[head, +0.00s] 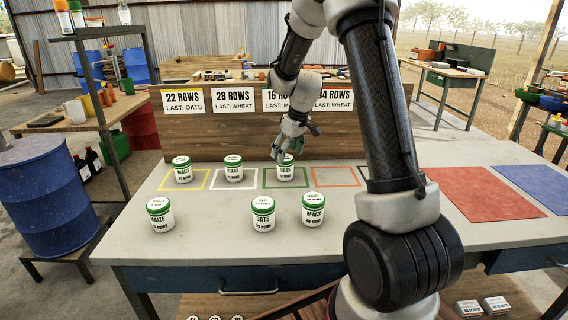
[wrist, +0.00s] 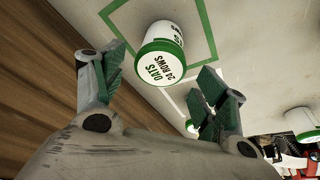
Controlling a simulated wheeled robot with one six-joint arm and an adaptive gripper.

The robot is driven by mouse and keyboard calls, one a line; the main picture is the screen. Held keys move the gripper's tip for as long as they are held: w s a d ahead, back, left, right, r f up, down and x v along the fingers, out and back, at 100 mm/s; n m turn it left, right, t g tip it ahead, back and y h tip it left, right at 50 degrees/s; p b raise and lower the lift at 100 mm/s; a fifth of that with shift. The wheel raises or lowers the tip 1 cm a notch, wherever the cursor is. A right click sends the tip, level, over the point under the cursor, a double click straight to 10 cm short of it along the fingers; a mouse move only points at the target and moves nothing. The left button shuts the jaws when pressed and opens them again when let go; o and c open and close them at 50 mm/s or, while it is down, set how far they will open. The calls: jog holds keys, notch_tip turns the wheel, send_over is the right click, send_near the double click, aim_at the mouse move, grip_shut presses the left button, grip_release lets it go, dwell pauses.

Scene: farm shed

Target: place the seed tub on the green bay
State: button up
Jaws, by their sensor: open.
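A white seed tub with a green lid (head: 286,172), labelled OATS, stands upright inside the green-outlined bay (head: 264,180) on the table. In the wrist view this tub (wrist: 160,58) reads "OATS 24 ROWS", and the green outline (wrist: 207,28) runs around it. My gripper (head: 285,151) is open just above and behind the tub. In the wrist view its spread fingers (wrist: 165,72) are on either side of the tub, with no clear contact. Whether the tub's far side is touched is hidden.
A maize tub (head: 182,171) stands in the yellow bay and another tub (head: 233,171) in the white bay. Three tubs stand in front: maize (head: 160,216), oats (head: 263,216) and maize (head: 313,212). The orange bay (head: 336,186) is empty. Row signs (head: 232,100) line the backboard.

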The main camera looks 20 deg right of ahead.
jog(key=v, duration=0.5)
jog(key=s+a+r+m, duration=0.1)
jog(key=s+r, duration=0.6)
jog(key=s, duration=0.4)
jog(key=s+a+r+m, duration=0.2)
jog(key=s+r, duration=0.4)
jog(key=s, duration=0.5)
jog(key=s+m+t+h, duration=0.1)
jog(key=s, duration=1)
jog(key=shift+s+d+f, duration=0.2)
jog(key=shift+s+f, duration=0.2)
